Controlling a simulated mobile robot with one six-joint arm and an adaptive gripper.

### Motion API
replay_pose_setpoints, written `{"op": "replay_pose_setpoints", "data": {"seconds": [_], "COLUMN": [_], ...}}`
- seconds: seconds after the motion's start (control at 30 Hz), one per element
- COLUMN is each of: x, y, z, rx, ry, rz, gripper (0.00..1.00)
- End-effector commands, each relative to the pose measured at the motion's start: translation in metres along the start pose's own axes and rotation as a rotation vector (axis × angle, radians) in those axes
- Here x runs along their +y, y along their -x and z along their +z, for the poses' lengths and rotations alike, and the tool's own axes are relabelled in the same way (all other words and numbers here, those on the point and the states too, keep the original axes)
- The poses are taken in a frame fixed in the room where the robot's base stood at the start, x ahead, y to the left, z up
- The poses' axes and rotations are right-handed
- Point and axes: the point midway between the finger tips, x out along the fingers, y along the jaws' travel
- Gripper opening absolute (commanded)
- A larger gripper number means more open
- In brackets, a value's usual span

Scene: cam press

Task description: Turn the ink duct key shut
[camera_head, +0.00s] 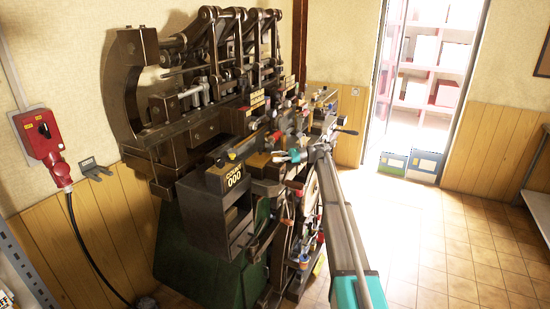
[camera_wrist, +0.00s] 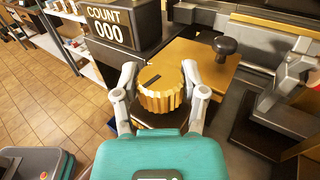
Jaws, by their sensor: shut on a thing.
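The ink duct key appears to be the brass ribbed knob (camera_wrist: 162,88) in the middle of the wrist view. It has a dark pointer line on its top, slanting toward the upper right. My gripper (camera_wrist: 160,96) has one finger on each side of the knob and is shut on it. In the head view my gripper (camera_head: 292,157) reaches to the front of the dark press (camera_head: 205,140), beside its counter box. The knob cannot be made out there.
The counter box reading COUNT 000 (camera_wrist: 108,28) stands just left of the knob. A black ball handle (camera_wrist: 225,47) rises from a brass-coloured plate (camera_wrist: 190,60) at the upper right. A red switch box (camera_head: 42,135) hangs on the wall. The tiled floor (camera_head: 440,240) at right is clear.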

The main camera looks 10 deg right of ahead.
Motion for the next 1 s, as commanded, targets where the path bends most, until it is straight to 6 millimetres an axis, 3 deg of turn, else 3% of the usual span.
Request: {"op": "replay_pose_setpoints", "data": {"seconds": [0.03, 0.3, 0.87, 0.9, 1.0], "x": [-0.0080, -0.0062, -0.0049, -0.0048, -0.0042], "y": [0.0019, 0.0017, 0.0010, 0.0009, 0.0008], "z": [0.0013, 0.0015, 0.0017, 0.0017, 0.0015], "rx": [-0.004, -0.005, -0.006, -0.006, -0.005], "ry": [0.000, 0.001, 0.001, 0.001, 0.001], "rz": [0.027, 0.159, 0.194, 0.195, 0.196], "gripper": [0.08, 0.08, 0.08, 0.63, 0.81]}}
